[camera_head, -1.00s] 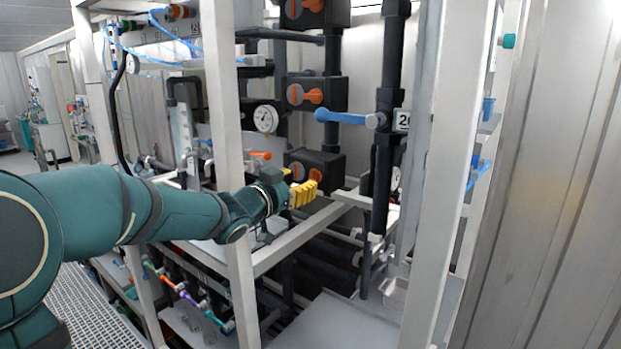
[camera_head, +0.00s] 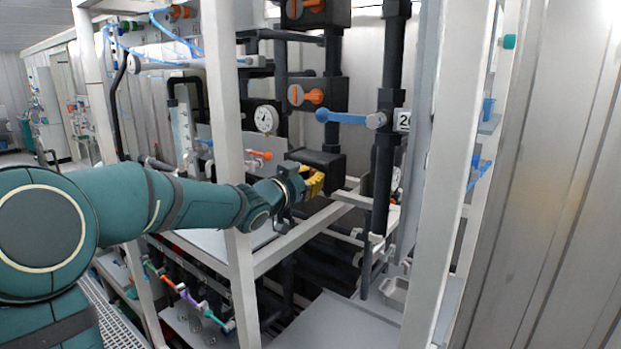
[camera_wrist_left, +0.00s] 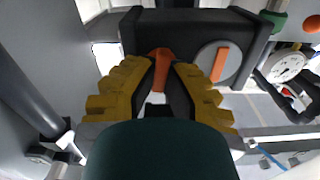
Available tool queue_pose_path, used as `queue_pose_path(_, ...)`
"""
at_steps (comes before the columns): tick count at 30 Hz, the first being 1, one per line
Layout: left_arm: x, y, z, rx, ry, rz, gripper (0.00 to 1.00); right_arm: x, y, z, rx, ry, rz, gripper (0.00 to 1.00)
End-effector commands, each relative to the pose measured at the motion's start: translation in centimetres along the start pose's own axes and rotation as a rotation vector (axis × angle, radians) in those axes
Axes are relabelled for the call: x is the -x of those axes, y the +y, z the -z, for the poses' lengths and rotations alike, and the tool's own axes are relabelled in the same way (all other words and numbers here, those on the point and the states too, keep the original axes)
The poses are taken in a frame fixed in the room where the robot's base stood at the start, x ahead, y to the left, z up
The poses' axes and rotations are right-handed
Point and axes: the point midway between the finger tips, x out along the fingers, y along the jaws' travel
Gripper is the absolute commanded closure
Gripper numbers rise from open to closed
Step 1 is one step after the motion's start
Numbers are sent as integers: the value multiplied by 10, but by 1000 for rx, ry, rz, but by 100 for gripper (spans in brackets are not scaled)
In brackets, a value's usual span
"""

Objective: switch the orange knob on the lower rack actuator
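The lower rack actuator is a black box (camera_head: 322,160) in the rack, seen in the head view behind my left gripper (camera_head: 316,180). The box also shows at the top of the left wrist view (camera_wrist_left: 188,28). Its orange knob (camera_wrist_left: 161,64) stands between the two yellow fingers of my left gripper (camera_wrist_left: 164,68). The fingertips are close beside the knob on both sides. I cannot tell whether they touch it. In the head view the fingers hide the knob. A grey disc with an orange bar (camera_wrist_left: 218,68) is to the right of the knob. My right gripper is not in view.
Another black actuator with an orange knob (camera_head: 312,96) sits above. A blue lever (camera_head: 340,117) is on the pipe to the right. A white upright (camera_head: 222,100) stands close to my left arm. A pressure gauge (camera_head: 266,119) is behind.

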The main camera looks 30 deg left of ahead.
Motion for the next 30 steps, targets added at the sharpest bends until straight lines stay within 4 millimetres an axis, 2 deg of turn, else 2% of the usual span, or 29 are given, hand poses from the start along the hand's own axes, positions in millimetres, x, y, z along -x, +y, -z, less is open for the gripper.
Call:
queue_pose_path(14, 0, 1, 0, -74, 3, -1, 100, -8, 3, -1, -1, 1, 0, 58)
queue_pose_path(30, 0, 4, -1, -528, 6, 0, 100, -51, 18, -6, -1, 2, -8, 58)
